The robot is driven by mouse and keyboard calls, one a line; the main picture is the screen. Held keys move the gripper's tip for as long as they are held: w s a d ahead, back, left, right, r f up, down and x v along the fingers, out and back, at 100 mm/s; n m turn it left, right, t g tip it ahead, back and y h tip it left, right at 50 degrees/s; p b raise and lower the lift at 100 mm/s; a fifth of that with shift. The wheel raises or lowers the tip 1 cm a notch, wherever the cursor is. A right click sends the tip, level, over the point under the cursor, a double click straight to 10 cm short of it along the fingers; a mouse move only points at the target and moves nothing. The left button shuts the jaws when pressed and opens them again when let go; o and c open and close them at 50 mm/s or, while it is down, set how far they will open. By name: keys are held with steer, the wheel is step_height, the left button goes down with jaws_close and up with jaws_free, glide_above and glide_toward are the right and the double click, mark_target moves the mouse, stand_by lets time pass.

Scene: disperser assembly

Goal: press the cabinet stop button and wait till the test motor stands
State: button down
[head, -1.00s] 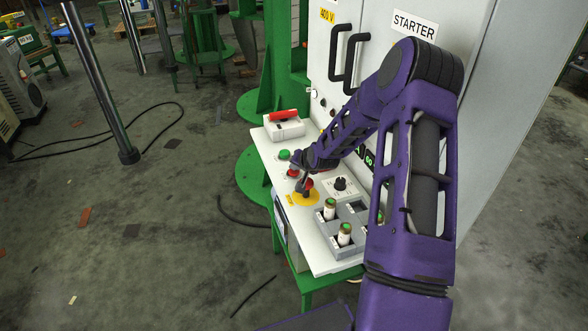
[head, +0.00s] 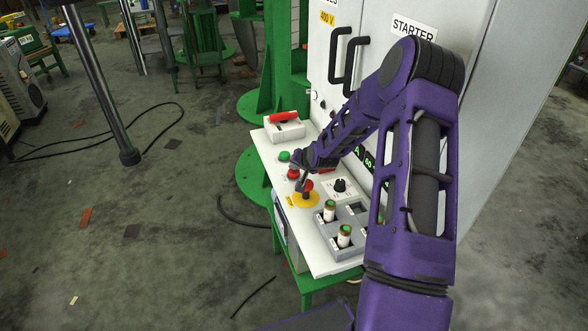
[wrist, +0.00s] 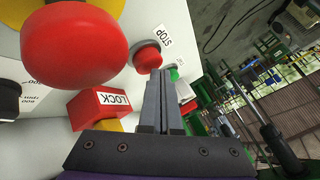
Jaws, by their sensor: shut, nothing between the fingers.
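The red stop button (head: 293,174) sits on the white panel below the cabinet, between a green button (head: 284,156) and a larger red mushroom button (head: 308,184) on a yellow disc. In the wrist view the stop button (wrist: 148,57) is beside its STOP label, with the green button (wrist: 174,72) past it. My gripper (wrist: 158,78) is shut and empty, its tips pointing at the stop button and very close to it. I cannot tell whether they touch. In the head view my gripper (head: 300,184) is partly hidden by the wrist. I cannot identify the test motor.
The large mushroom button (wrist: 75,45) and a red LOCK block (wrist: 98,107) are close beside my fingers. A rotary knob (head: 340,185), a grey fuse holder (head: 355,222) and a red-handled switch box (head: 285,127) share the panel. The STARTER cabinet (head: 380,45) stands behind.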

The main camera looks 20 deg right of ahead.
mark_target(295, 173)
steer(key=shift+r, duration=0.55)
steer(key=shift+r+p, duration=1.7)
steer(key=shift+r, duration=0.85)
